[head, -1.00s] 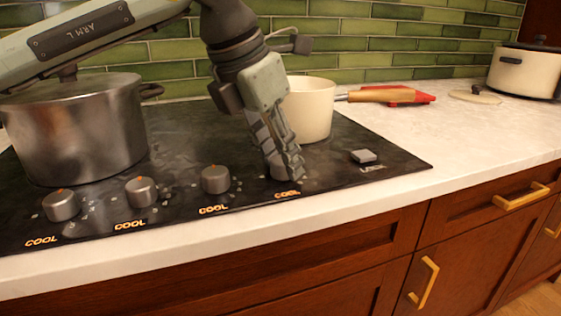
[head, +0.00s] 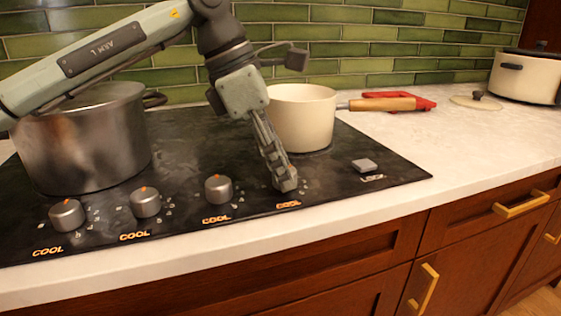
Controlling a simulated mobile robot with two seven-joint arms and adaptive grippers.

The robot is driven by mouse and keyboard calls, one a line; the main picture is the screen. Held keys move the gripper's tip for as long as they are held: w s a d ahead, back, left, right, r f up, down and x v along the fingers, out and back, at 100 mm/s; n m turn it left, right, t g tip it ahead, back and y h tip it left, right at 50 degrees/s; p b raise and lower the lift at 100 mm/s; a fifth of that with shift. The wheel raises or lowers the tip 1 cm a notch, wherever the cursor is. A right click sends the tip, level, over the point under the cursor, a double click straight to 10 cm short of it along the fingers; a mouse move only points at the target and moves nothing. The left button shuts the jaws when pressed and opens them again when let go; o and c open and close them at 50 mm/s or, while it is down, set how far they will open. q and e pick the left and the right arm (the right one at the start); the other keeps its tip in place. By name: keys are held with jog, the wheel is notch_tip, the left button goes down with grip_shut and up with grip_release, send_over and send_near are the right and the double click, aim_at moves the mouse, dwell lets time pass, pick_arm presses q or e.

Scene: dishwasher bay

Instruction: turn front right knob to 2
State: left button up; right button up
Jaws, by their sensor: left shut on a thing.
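The black cooktop (head: 330,172) has a row of silver knobs along its front edge. The front right knob is almost fully hidden behind the fingers of my left gripper (head: 284,183), so I cannot read its setting. My left gripper comes down from above and is shut on that knob. An orange "COOL" label (head: 288,204) shows just in front of it. My right gripper is not in view.
Three other knobs (head: 67,214), (head: 145,201), (head: 218,188) stand to the left, each with an orange mark on top. A large steel pot (head: 80,145) stands at the left. A cream saucepan (head: 305,118) stands close behind my gripper.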

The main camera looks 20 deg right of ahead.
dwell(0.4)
pick_arm(q)
jog(key=o, duration=1.2)
jog(key=shift+c, duration=0.2)
jog(key=v, duration=1.2)
